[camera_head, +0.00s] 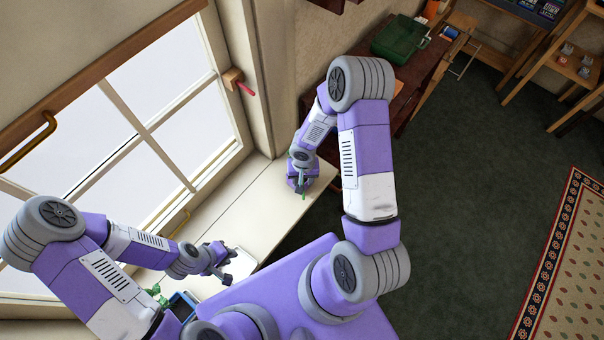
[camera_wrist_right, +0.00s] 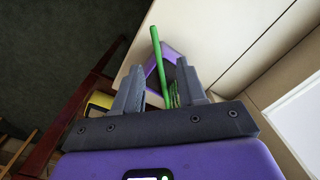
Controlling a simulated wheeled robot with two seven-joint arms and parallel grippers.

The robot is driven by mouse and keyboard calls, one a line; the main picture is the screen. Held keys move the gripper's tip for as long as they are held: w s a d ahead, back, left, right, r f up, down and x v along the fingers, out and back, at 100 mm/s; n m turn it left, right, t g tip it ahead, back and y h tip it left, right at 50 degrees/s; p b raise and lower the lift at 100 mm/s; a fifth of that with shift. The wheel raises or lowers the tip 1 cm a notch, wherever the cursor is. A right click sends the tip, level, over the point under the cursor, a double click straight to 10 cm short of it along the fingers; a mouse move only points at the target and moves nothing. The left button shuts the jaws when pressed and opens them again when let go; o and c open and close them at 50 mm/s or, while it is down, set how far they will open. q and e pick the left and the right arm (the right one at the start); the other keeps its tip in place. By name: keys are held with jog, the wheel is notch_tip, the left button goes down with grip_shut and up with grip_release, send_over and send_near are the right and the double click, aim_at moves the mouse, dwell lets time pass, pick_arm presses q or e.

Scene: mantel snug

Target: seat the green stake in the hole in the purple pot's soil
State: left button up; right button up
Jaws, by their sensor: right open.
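In the right wrist view the green stake (camera_wrist_right: 158,60) runs as a long thin rod between the spread fingers of my right gripper (camera_wrist_right: 158,85). The purple pot (camera_wrist_right: 149,66) is just beyond the fingers, with dark soil partly visible. The fingers hide much of the pot, and I cannot tell whether the stake's end is in the hole. In the head view my right gripper (camera_head: 301,186) is over the far end of the pale sill, with a bit of green stake (camera_head: 304,196) beside it. My left gripper (camera_head: 222,263) is open and empty near a white flat object (camera_head: 241,265).
The pale sill (camera_head: 215,210) runs below the window, mostly clear between my grippers. A blue tray (camera_head: 184,304) and a green plant-like thing (camera_head: 158,294) are at the near left. A dark brown desk (camera_head: 425,65) with a green case (camera_head: 399,38) stands beyond my right arm.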

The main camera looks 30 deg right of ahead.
jog(key=shift+w+d, duration=0.3)
jog(key=shift+d, duration=0.15)
notch_tip(320, 180, down, 7)
jog(key=b, duration=0.2)
jog(key=shift+w+a+f+b, duration=0.1)
jog(key=shift+f+b, duration=0.05)
jog(key=shift+b, duration=0.2)
grip_shut()
